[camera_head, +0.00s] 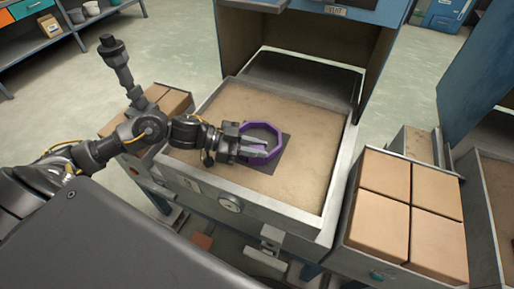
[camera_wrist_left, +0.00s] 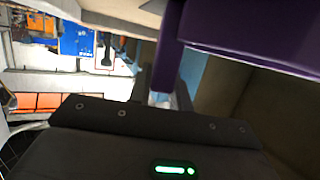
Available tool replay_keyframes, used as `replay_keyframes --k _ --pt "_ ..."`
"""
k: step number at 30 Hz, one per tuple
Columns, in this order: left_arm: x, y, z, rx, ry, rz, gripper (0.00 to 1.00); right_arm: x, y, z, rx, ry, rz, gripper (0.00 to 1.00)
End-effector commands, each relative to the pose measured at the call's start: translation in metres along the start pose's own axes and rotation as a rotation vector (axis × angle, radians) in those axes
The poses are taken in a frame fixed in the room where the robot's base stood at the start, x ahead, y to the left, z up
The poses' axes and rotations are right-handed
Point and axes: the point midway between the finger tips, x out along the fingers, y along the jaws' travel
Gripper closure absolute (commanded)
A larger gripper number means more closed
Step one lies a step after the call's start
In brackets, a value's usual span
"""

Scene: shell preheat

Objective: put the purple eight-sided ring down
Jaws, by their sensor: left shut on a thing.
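The purple eight-sided ring (camera_head: 280,141) is over the brown, sandy-looking bed of a large metal-rimmed tray. My left gripper (camera_head: 262,150) is shut on the ring's near-left side. In the left wrist view, the ring's purple wall (camera_wrist_left: 250,28) fills the upper right, close to the fingers. My right gripper is not in view.
The metal tray rim (camera_head: 337,205) surrounds the bed, with a blue-framed housing (camera_head: 395,45) behind it. A crate of tan blocks (camera_head: 385,215) stands at the right; more blocks (camera_head: 173,101) are at the left.

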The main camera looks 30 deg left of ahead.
Motion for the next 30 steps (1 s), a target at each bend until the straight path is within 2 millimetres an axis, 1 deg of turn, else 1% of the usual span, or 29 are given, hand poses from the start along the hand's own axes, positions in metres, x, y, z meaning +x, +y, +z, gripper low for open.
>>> replay_keyframes --k 9,10,15,25,28,30 --pt "0.0 0.0 0.001 0.001 0.002 -0.001 1.0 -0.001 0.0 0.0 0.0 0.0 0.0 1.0" --pt "0.001 0.0 0.002 0.0 0.0 0.0 0.79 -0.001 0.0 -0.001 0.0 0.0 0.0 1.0" --pt "0.0 0.0 0.002 0.0 0.0 0.0 0.58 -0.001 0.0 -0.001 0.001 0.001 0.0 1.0" --pt "-0.002 0.0 0.0 0.001 -0.001 -0.001 0.58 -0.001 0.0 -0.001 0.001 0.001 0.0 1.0" --pt "-0.012 -0.001 0.002 -0.001 -0.005 -0.003 0.58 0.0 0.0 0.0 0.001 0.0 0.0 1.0" --pt "-0.024 -0.001 0.002 -0.001 -0.007 -0.003 0.58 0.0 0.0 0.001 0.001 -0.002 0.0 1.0"
